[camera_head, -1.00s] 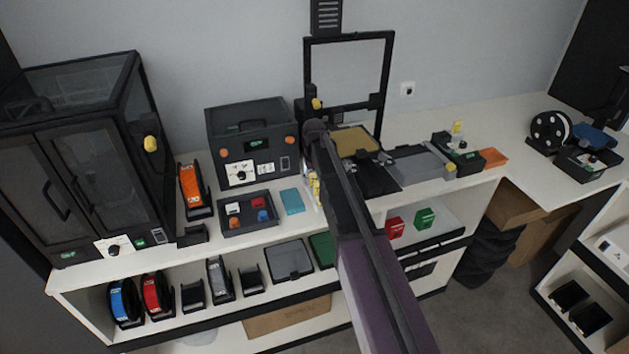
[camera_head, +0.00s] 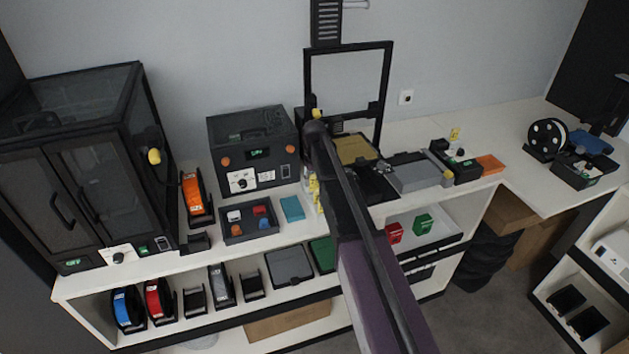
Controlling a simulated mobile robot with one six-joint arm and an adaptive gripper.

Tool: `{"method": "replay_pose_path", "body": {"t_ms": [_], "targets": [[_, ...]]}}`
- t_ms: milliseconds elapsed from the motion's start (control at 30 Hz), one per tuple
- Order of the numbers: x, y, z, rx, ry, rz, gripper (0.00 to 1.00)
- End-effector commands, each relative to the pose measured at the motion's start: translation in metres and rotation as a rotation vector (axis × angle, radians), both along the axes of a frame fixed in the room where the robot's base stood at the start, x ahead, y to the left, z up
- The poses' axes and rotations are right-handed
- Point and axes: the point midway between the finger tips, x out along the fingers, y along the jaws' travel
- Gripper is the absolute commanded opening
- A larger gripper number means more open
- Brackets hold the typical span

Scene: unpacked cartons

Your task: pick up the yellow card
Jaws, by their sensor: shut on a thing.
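My arm (camera_head: 352,215) reaches up from the bottom edge over the white workbench (camera_head: 415,207), its far joint in front of the printer. My gripper does not show; the arm seems to hide it. Small yellow and whitish pieces (camera_head: 314,185) show along the arm's left edge, partly covered; I cannot tell whether one is the yellow card. Another small yellow piece (camera_head: 455,134) stands upright at the back right of the bench, by a black device.
A dark printer with a frame (camera_head: 390,75) stands behind my arm. A dark cabinet (camera_head: 75,210) fills the left. Bare bench lies at the right (camera_head: 535,180).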

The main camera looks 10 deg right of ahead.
Motion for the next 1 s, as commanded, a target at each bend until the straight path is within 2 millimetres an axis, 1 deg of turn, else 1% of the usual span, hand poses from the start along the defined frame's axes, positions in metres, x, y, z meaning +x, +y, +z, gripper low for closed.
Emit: {"method": "replay_pose_path", "body": {"t_ms": [33,100,300,500,700,1000], "targets": [[0.000,0.000,0.011,0.000,0.000,0.000,0.26],[0.000,0.000,0.019,0.000,0.000,0.000,0.26],[0.000,0.000,0.040,0.000,0.000,0.000,0.26],[0.000,0.000,0.057,0.000,0.000,0.000,0.26],[0.000,0.000,0.067,0.000,0.000,0.000,0.26],[0.000,0.000,0.070,0.000,0.000,0.000,0.26]]}}
